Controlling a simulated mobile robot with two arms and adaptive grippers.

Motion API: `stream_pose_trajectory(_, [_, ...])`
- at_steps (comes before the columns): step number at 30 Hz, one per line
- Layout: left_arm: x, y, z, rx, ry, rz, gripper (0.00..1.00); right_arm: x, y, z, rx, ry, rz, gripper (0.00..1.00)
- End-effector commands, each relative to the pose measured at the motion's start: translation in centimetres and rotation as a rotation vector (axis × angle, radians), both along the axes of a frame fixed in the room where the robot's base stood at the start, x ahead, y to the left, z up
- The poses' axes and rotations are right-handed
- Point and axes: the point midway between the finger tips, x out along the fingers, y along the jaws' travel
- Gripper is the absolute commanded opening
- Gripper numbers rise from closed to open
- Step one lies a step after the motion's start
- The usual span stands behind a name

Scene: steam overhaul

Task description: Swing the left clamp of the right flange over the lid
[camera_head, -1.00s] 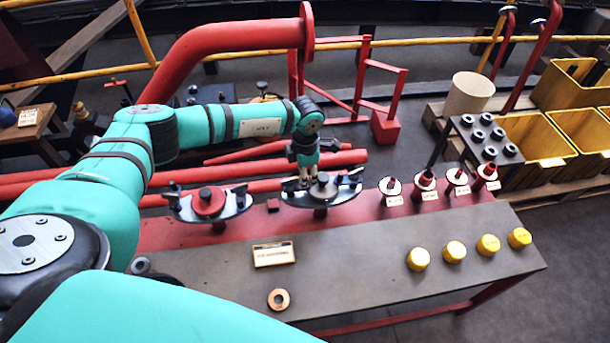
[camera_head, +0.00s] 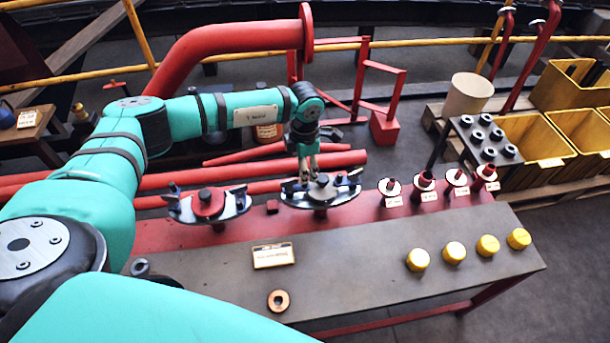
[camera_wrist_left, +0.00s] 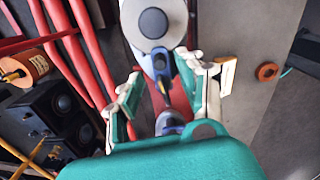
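The right flange (camera_head: 316,203) stands on the red strip of the bench, with a grey lid (camera_head: 324,186) that has a dark knob (camera_wrist_left: 153,22). Its left clamp (camera_head: 289,188) has dark arms and also shows in the left wrist view (camera_wrist_left: 161,64), beside the lid's edge and not over it. Its right clamp (camera_head: 350,179) is on the far side. My left gripper (camera_head: 309,172) points down at the left part of this flange. In the left wrist view its fingers are spread on both sides of the left clamp. My right gripper is out of view.
The left flange with a red lid (camera_head: 208,203) and its own clamps stands close on the left. A small red block (camera_head: 272,207) sits between the flanges. A sign (camera_head: 273,255), a copper ring (camera_head: 278,300) and yellow caps (camera_head: 454,252) lie nearer the front. Red pipes run behind.

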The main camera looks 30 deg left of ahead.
Motion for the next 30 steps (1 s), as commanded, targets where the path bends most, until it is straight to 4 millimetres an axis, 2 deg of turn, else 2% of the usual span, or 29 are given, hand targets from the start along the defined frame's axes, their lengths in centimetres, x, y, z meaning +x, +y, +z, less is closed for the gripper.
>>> stream_pose_trajectory(1, [0.1, 0.0, 1.3, -0.001, -0.004, -0.001, 0.39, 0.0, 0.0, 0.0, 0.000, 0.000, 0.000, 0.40])
stream_pose_trajectory(6, [0.1, 0.0, 4.8, -0.001, -0.004, -0.002, 0.39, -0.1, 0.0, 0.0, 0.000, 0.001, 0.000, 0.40])
stream_pose_trajectory(12, [0.0, 0.0, 7.4, 0.000, -0.001, 0.000, 0.39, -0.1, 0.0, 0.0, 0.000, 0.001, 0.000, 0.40])
stream_pose_trajectory(18, [0.0, 0.0, 8.1, 0.000, 0.000, 0.000, 0.39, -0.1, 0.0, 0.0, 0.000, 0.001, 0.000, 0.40])
stream_pose_trajectory(30, [0.0, 0.0, 8.1, 0.000, 0.000, 0.000, 0.39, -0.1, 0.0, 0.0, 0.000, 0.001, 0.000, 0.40])
